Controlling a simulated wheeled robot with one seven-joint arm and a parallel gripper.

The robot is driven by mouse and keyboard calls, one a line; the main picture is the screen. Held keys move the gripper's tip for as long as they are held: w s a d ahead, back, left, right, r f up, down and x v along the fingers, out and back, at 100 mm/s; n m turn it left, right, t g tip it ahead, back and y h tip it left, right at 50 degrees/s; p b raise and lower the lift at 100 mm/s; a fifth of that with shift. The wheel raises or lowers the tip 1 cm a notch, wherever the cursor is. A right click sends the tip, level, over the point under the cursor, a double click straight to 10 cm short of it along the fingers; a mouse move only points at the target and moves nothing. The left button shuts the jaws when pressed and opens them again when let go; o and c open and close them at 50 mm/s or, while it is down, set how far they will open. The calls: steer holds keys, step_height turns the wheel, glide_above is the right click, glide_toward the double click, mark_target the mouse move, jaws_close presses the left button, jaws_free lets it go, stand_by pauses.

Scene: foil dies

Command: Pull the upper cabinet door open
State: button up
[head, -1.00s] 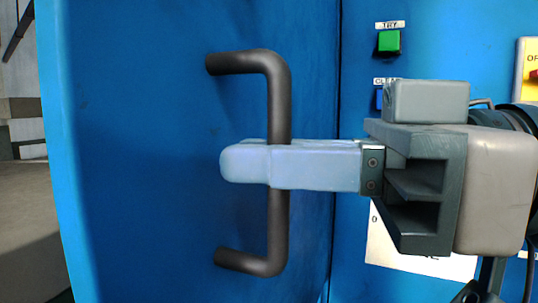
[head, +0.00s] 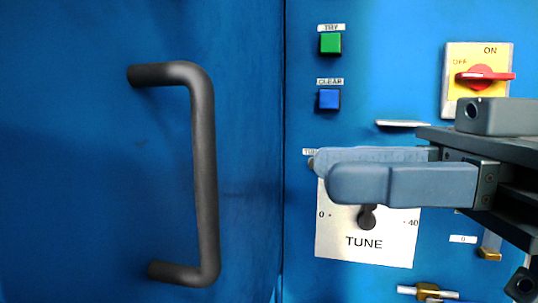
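The blue cabinet door (head: 90,200) fills the left of the head view. Its dark grey bar handle (head: 204,170) stands upright near the door's right edge, with nothing around it. A thin dark seam separates the door from the fixed panel; I cannot tell whether the door is slightly ajar. My gripper (head: 325,172) is right of the handle, apart from it, in front of the panel. Its two pale blue-grey fingers point left and look spread, one nearer the camera, with nothing seen between them. The near finger covers most of the far one.
The blue control panel (head: 385,60) has a green button (head: 330,43), a blue button (head: 329,99) and a red rotary switch (head: 482,78) on a yellow plate. My gripper partly hides the white TUNE dial plate (head: 340,245). A brass fitting (head: 428,291) sits low.

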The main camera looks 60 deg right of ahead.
steer(key=shift+v, duration=2.1)
